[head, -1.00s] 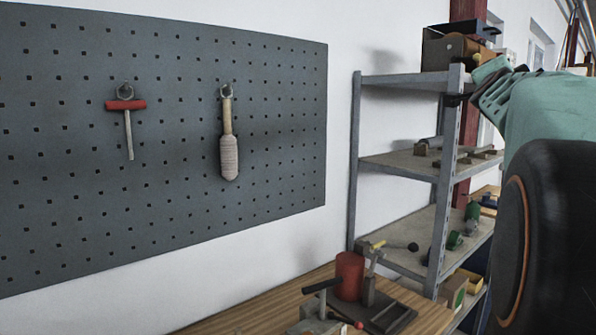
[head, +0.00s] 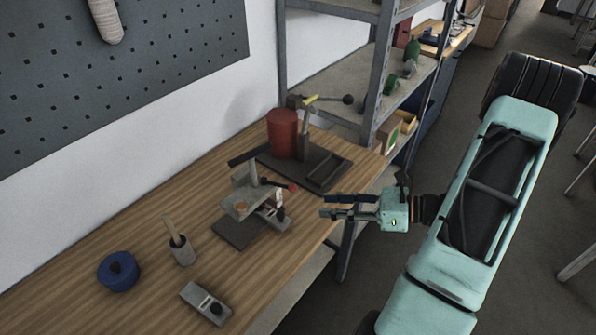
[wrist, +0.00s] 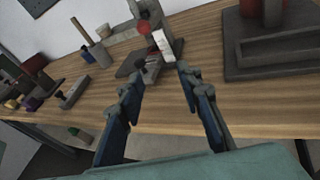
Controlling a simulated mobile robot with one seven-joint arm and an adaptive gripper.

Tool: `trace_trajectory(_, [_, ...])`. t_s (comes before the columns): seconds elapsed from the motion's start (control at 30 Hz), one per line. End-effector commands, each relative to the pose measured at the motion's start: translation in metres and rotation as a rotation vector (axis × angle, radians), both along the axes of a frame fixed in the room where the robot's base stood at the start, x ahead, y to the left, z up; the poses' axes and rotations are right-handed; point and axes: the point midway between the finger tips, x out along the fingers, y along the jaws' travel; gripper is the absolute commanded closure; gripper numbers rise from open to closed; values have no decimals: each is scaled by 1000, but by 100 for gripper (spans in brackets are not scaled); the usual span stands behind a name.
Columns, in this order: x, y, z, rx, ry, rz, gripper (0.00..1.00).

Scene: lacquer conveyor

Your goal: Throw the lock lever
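A small grey fixture (head: 247,196) with a dark T-shaped handle stands on a dark plate on the bench. A short dark lever with a red knob (head: 293,188) sticks out of it towards my gripper; I take this for the lock lever. The red knob also shows in the wrist view (wrist: 143,28), beside a small white block (wrist: 162,42). My gripper (head: 323,206) is open and empty, just off the bench's front edge, right of the fixture. In the wrist view its fingers (wrist: 158,70) point at the fixture, with a gap between fingertips and knob.
A blue round pot (head: 118,271), a mortar-like cup (head: 180,250) and a plane-like tool (head: 205,303) lie left. A metal shelf (head: 380,75) stands behind.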

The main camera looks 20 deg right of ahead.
Motion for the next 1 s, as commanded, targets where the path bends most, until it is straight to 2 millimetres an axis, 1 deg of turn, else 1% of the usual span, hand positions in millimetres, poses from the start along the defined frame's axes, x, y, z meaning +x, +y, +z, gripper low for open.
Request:
trace_trajectory(0.03, [-5,6,12,91,-11,-22,67])
trace_trajectory(0.1, [-8,11,24,176,-26,-42,67])
trace_trajectory(0.23, [-8,17,35,247,-44,-56,67])
trace_trajectory(0.37, [-1,28,36,251,-44,-54,67])
trace_trajectory(0.6, [23,66,37,248,-42,-52,67])
trace_trajectory(0.8, [42,92,36,247,-44,-52,67])
trace_trajectory(1.0, [50,103,35,244,-44,-55,67])
